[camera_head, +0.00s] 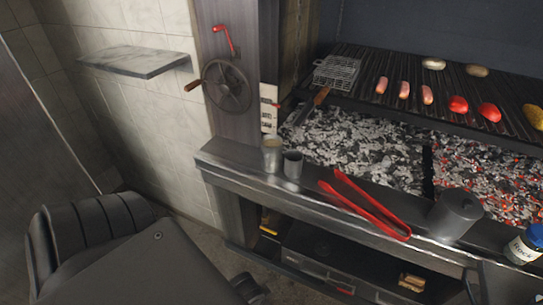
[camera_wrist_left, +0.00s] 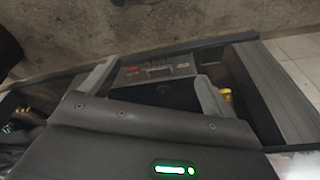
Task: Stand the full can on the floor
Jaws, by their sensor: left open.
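A dark grey can (camera_head: 457,213) with a lid and small knob stands upright on the metal front ledge (camera_head: 330,200) of the grill. Two smaller cups, a pale one (camera_head: 271,155) and a grey one (camera_head: 292,165), stand at the ledge's left end. I cannot see how full any of them is. My left gripper (camera_wrist_left: 152,88) shows in the left wrist view, open, with no can between its fingers. In the head view my dark left arm fills the lower left, away from the ledge can. My right gripper is not in view.
Red tongs (camera_head: 365,205) lie across the ledge. A labelled bottle (camera_head: 524,245) stands at right. Glowing coals and a grate (camera_head: 400,75) with food lie behind. A shelf below holds a dark box (camera_head: 310,250). A little floor (camera_head: 205,238) shows left of the grill.

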